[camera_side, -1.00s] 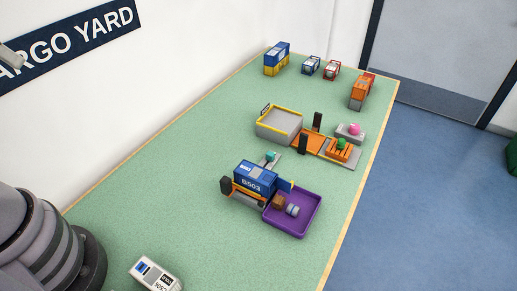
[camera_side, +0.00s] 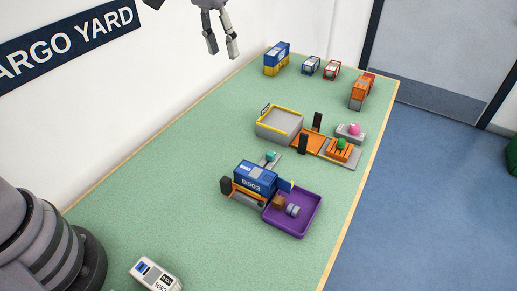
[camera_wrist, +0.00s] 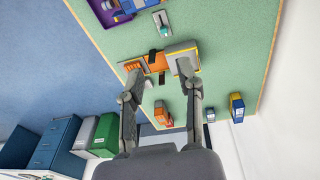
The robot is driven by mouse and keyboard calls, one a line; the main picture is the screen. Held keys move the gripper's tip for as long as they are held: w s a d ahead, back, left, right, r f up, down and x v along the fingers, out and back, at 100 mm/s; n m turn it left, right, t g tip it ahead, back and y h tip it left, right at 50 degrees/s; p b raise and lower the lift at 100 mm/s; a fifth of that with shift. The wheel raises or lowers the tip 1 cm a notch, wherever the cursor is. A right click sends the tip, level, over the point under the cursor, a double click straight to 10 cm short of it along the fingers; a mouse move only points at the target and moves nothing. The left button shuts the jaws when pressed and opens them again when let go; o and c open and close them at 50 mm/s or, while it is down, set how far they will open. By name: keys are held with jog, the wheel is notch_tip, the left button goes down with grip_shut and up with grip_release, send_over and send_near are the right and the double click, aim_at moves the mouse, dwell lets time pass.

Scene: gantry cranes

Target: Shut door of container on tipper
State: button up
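The blue container marked B503 (camera_side: 256,182) sits on the tipper (camera_side: 228,188), which has an orange frame and dark posts, near the middle of the table in the side view. A small blue panel with a yellow edge (camera_side: 287,185) sticks out at the container's right end, above the purple tray; it looks like the door standing open, but it is small. My gripper (camera_side: 222,50) is high above the table's back edge, far from the container. Its fingers are apart and empty, as the wrist view also shows (camera_wrist: 160,72).
A purple tray (camera_side: 313,205) beside the tipper holds a brown box (camera_side: 278,202) and a grey drum (camera_side: 292,210). Behind stand a grey yellow-rimmed bin (camera_side: 279,126), an orange platform and dark posts. Stacked containers (camera_side: 277,58) stand at the far end. The left table area is mostly clear.

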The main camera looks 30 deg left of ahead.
jog(key=w+d+f+g, duration=0.1)
jog(key=w+d+f, duration=0.2)
jog(key=d+f, duration=0.55)
send_near(292, 182)
jog(key=shift+g+y, duration=0.4)
jog(key=f, duration=0.9)
jog(key=shift+w+d+f, duration=0.2)
jog(key=shift+w+d, duration=0.1)
jog(key=shift+w, duration=0.1)
grip_shut()
